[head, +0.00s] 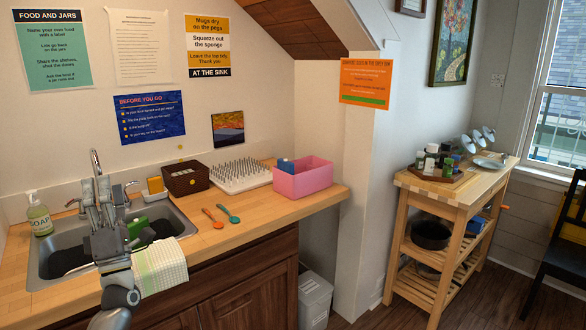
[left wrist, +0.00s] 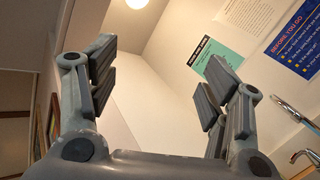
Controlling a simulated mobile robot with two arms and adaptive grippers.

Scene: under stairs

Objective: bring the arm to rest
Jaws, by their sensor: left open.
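My left gripper (head: 98,192) is in front of the sink in the head view, raised with its fingers pointing up. It is open, with nothing between its fingers. My left arm (head: 118,290) comes up from the bottom of the head view and covers part of the sink (head: 48,262) and counter front. My right gripper is in neither view.
A checked towel (head: 160,266) hangs over the sink's front edge. A soap bottle (head: 39,214) stands left of the sink. Two spoons, an orange one (head: 212,217) and a teal one (head: 228,213), lie on the counter. A pink bin (head: 303,180) stands at its right end. A wooden cart (head: 440,190) is further right.

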